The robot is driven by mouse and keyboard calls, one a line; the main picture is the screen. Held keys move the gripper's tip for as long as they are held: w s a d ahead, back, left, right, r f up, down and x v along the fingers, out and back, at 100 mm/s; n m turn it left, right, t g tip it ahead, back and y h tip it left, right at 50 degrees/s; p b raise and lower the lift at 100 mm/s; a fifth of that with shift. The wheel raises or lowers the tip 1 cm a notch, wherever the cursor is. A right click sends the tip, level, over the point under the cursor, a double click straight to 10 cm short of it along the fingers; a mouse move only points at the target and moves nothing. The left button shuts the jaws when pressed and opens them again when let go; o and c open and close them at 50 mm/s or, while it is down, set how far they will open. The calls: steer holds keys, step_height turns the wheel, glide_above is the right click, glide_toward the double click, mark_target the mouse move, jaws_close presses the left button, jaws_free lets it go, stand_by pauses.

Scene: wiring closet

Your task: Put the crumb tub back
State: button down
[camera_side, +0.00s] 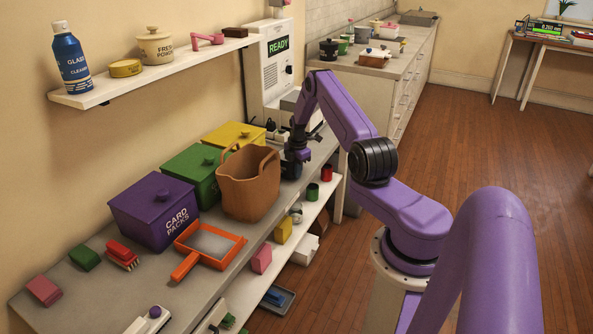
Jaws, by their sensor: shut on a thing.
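My gripper (298,154) is at the far end of the bench, in front of the white machine (268,72) whose display reads READY.
A brown two-handled basket (249,188) stands close in front of my gripper. Purple (153,212), green (190,174) and yellow (233,137) lidded boxes line the wall. A lower shelf (246,288) holds small items. Floor at right is open.

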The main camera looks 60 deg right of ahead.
steer(key=shift+f, duration=0.1)
steer(key=c, duration=1.3)
jaws_free()
steer(key=r, duration=1.2)
steer(key=shift+s+a+r, duration=0.15)
steer(key=shift+s+a, duration=0.05)
steer(key=shift+s, duration=0.1)
